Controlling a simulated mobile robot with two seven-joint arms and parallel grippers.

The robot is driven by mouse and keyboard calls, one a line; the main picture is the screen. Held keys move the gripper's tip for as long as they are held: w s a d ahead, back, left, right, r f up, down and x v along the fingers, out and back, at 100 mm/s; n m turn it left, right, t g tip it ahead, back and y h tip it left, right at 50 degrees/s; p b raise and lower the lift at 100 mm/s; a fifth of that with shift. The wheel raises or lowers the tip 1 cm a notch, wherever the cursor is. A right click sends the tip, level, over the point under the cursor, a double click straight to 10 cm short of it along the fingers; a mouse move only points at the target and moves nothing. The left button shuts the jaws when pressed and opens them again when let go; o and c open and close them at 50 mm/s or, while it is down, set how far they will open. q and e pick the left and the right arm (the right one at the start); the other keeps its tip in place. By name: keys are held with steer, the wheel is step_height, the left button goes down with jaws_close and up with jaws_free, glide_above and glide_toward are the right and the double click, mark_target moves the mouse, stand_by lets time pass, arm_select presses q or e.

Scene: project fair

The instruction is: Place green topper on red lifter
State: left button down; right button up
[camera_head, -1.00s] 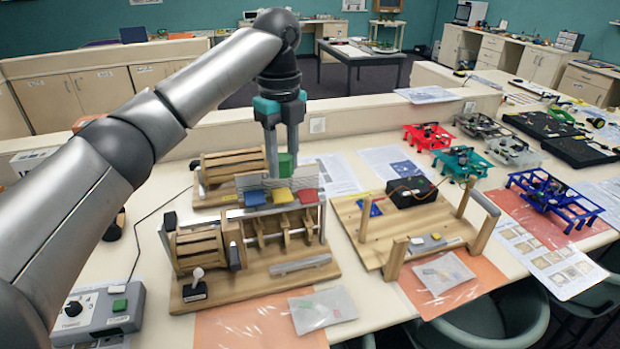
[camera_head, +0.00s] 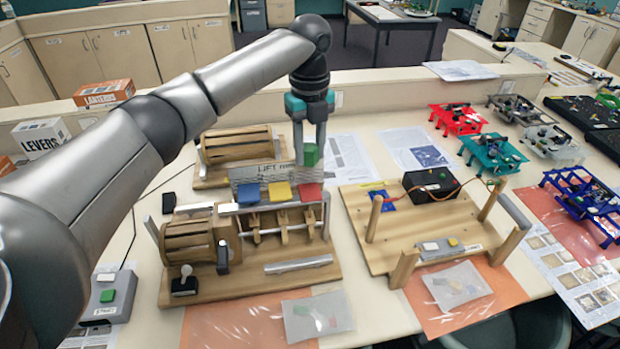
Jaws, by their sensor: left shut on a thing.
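My left gripper (camera_head: 310,162) points down, with its fingers shut on the green topper (camera_head: 310,153), a small green block. It holds the topper above and apparently a little behind the red lifter (camera_head: 311,191), with a gap between them in the picture. The red lifter is the rightmost of three coloured pads on the wooden cam machine. The yellow pad (camera_head: 280,192) and blue pad (camera_head: 248,193) sit to its left. The exact depth between topper and red lifter is hard to tell. My right gripper is not in view.
A sign board (camera_head: 262,172) stands behind the pads, close to the fingers. A second wooden machine (camera_head: 236,146) is behind it. A wooden frame with posts (camera_head: 430,225) stands to the right. A grey control box (camera_head: 108,296) is at the left front.

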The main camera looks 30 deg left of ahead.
mark_target(310, 164)
arm_select(q)
step_height(310, 164, down, 4)
steer(key=shift+w+r, duration=0.1)
step_height(310, 164, down, 3)
steer(key=shift+f, duration=0.75)
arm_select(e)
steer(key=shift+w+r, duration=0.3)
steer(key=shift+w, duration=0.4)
arm_select(q)
steer(key=shift+c, duration=2.4)
jaws_free()
steer(key=shift+f, duration=0.1)
step_height(310, 164, up, 12)
steer(key=shift+r, duration=0.15)
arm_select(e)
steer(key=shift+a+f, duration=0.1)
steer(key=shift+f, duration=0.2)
